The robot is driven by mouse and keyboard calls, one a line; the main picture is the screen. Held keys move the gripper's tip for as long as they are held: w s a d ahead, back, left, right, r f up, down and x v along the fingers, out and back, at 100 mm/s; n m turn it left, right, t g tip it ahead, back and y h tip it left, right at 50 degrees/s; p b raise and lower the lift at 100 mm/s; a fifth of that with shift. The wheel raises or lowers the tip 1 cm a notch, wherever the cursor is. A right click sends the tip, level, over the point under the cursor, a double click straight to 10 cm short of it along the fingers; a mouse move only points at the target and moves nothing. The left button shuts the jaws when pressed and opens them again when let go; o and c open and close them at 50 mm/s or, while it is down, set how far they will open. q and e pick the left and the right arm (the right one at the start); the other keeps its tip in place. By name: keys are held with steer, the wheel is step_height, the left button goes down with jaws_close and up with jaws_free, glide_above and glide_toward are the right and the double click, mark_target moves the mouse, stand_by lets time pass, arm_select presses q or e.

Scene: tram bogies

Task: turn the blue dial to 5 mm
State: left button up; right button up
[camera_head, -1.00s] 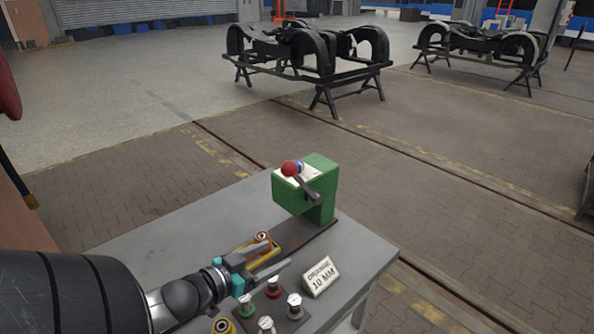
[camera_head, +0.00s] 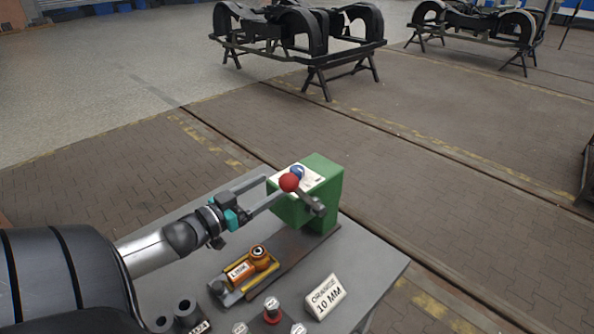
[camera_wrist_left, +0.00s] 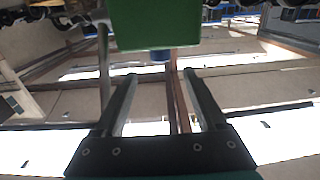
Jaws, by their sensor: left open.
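The blue dial (camera_head: 297,170) sits on the white plate on top of the green housing (camera_head: 320,205). A red ball knob (camera_head: 289,182) on a dark lever stands in front of it and partly hides it. My left gripper (camera_head: 272,190) is open, its fingers pointing at the dial and red knob from the left. In the left wrist view, the green housing (camera_wrist_left: 168,22) fills the top middle. The dial's reading is too small to tell.
An orange labelled part (camera_head: 260,258) lies in a yellow holder on the grey table (camera_head: 375,268). A sign (camera_head: 325,297) reads "ORANGE 10 MM". Several round-topped pieces, one of them red (camera_head: 272,310), stand at the front. Black bogie frames (camera_head: 298,35) stand far behind.

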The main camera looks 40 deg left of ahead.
mark_target(297, 168)
arm_select(q)
steer(key=w, duration=0.7)
steer(key=shift+w+d+b, duration=0.2)
steer(key=shift+d+b, duration=0.05)
steer(key=shift+b, duration=0.05)
steer(key=shift+w+d, duration=0.1)
steer(key=shift+w, duration=1.2)
arm_select(e)
steer(key=shift+w+a+f, duration=0.4)
steer(key=shift+w+a, duration=0.25)
arm_select(q)
steer(key=shift+c, duration=0.2)
jaws_close()
